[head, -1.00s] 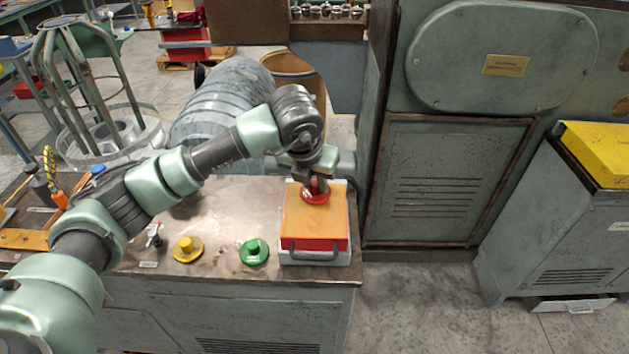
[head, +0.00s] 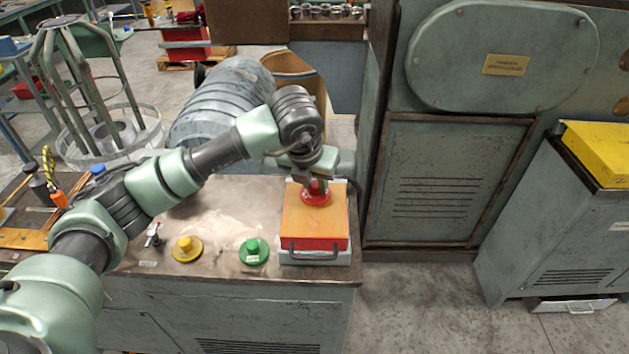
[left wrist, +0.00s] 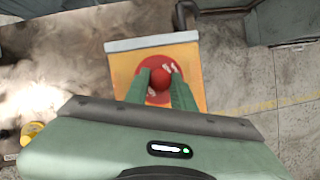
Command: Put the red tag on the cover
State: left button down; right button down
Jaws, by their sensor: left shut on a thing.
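The red tag (head: 317,200) is a round red disc with a knob. It is over the orange top of the cover (head: 293,219), towards its back; I cannot tell for sure whether it touches. The cover has a red front edge and a dark handle. My left gripper (head: 316,185) points down and is shut on the tag's knob. In the left wrist view, the green fingers (left wrist: 160,80) stand on either side of the red knob, with the disc under them and the orange cover (left wrist: 124,70) around it. My right gripper is not in view.
A yellow tag (head: 187,249) and a green tag (head: 254,252) lie on the bench top (head: 215,215) left of the cover. A small valve-like part (head: 154,235) stands further left. A grey machine cabinet (head: 445,180) rises to the right of the bench.

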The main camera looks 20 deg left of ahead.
pick_arm(q)
jog(key=shift+f+b, duration=0.3)
jog(key=shift+f, duration=0.05)
jog(key=c, duration=1.1)
grip_release()
jog(key=shift+r, duration=0.1)
jog(key=w+r+p+v, duration=0.1)
jog(key=w+p+v, duration=0.1)
jog(key=v, duration=0.8)
jog(key=w+p+v, duration=0.2)
jog(key=p+v, duration=0.1)
jog(key=v, duration=0.6)
jog(key=shift+r+p, duration=0.3)
jog(key=shift+r, duration=0.4)
jog(key=shift+d, duration=0.1)
